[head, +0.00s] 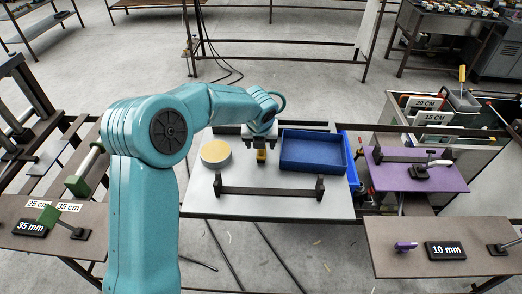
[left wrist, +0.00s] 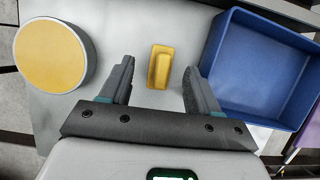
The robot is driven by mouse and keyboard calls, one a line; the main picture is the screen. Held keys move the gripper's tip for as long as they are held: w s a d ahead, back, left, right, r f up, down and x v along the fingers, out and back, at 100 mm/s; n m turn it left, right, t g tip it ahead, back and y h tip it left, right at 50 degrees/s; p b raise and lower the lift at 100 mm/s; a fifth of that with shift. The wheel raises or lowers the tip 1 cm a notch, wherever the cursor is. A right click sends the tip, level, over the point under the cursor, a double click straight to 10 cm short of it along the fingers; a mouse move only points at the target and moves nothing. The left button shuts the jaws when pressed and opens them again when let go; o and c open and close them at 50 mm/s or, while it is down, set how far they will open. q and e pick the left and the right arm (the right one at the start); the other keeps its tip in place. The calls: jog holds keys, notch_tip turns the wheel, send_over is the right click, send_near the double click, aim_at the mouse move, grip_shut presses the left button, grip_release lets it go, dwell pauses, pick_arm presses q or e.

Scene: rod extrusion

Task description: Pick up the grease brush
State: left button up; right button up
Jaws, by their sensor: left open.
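A small yellow block-shaped thing, which looks like the grease brush (left wrist: 159,67), lies on the light grey table (head: 200,197). In the left wrist view it sits between and a little beyond the two fingertips, apart from both. My left gripper (left wrist: 155,82) is open and empty, pointing down over it. In the head view the gripper (head: 261,149) hangs over the table, with a bit of the yellow brush showing below it. My right gripper is not in view.
A round tin with a yellow top (head: 215,152) stands left of the brush; it also shows in the left wrist view (left wrist: 52,54). A blue tray (head: 312,168) is close on the right. A dark bar on posts (head: 268,191) crosses the table's front.

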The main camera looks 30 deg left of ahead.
pick_arm(q)
jog(key=x, duration=0.3)
jog(key=shift+w+d, duration=0.1)
jog(key=shift+w, duration=0.1)
jog(key=shift+f, duration=0.3)
jog(key=c, duration=0.6)
grip_shut()
jog(key=shift+r, duration=0.1)
jog(key=shift+w+r, duration=0.1)
jog(key=shift+r, duration=0.15)
notch_tip(320, 180, up, 19)
jog(key=p, duration=0.1)
jog(key=shift+r, duration=0.2)
